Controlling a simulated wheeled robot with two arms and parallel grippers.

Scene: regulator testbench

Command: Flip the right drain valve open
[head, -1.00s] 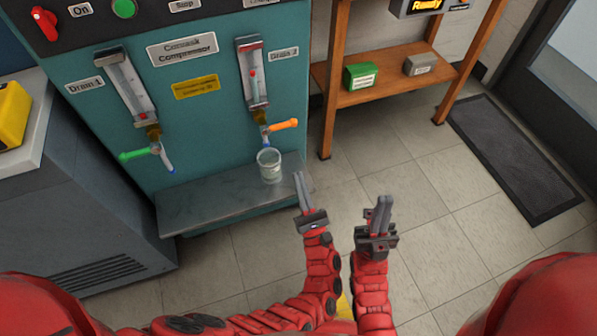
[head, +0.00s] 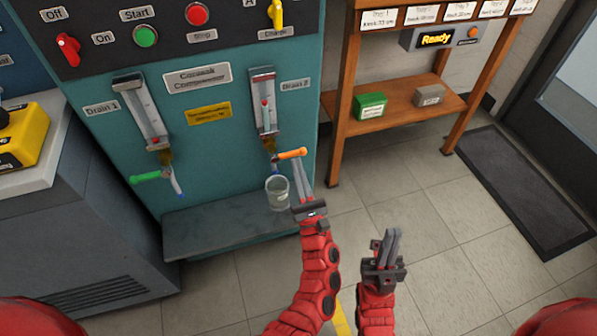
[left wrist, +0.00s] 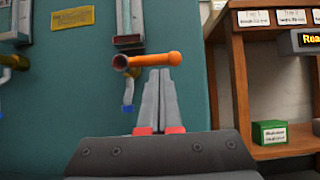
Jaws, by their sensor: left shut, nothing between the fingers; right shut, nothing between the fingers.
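The right drain valve has an orange handle (head: 292,153) below the right gauge on the teal panel. The handle points out to the right, roughly level. It also shows in the left wrist view (left wrist: 150,60), just beyond the fingertips. My left gripper (head: 299,168) is shut and empty, its tips close below the handle; I cannot tell whether they touch it. The left wrist view shows its fingers (left wrist: 160,80) together under the handle's right half. My right gripper (head: 392,235) is shut and empty, over the floor to the right.
The left drain valve has a green handle (head: 152,177) pointing left. A clear cup (head: 278,193) stands on the grey shelf (head: 205,238) below the right drain. A wooden rack (head: 400,119) stands to the right. The tiled floor between is clear.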

